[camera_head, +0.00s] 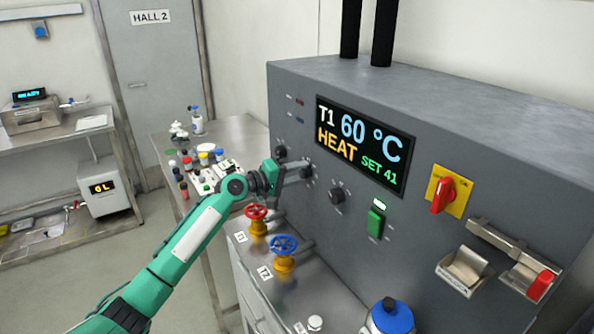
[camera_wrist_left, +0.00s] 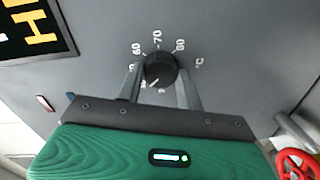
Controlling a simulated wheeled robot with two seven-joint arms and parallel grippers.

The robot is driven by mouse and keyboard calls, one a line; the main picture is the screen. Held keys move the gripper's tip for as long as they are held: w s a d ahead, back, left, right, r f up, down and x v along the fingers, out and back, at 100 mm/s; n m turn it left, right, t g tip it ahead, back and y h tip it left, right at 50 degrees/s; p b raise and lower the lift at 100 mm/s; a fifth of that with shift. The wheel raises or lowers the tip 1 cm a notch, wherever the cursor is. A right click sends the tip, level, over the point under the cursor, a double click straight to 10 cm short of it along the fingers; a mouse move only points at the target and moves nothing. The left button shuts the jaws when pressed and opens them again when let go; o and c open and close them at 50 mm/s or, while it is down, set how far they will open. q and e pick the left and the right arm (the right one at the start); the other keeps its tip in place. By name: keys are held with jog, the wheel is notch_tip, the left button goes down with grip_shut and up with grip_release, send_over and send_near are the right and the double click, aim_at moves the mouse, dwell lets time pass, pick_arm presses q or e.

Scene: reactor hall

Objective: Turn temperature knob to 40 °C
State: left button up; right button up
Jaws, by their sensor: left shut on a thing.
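The temperature knob (camera_wrist_left: 160,68) is black and round, with a printed scale showing 60, 70, 80 and °C around it; the lower numbers are partly hidden. A white mark on the knob points to the lower left in the wrist view. My left gripper (camera_wrist_left: 161,80) is shut on the knob, one finger on each side. In the head view the left gripper (camera_head: 303,172) reaches the panel front, and its fingers partly cover the knob. The display (camera_head: 362,146) reads T1 60 °C, HEAT, SET 41. My right gripper is not in view.
Another black knob (camera_head: 337,195) sits right of the gripper, beside a green switch (camera_head: 375,223) and a red rotary switch (camera_head: 442,195). A red valve wheel (camera_head: 256,212) and a blue valve wheel (camera_head: 284,245) stand below the arm's end. A side table (camera_head: 228,130) holds bottles.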

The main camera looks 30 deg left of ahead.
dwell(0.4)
pick_arm(q)
jog(key=o, duration=1)
jog(key=shift+s+a, duration=0.1)
jog(key=shift+s+a+f, duration=0.1)
jog(key=shift+s+a, duration=0.05)
jog(key=shift+s, duration=0.05)
jog(key=b+v, duration=0.5)
jog(key=v, duration=0.8)
jog(key=shift+a, duration=0.1)
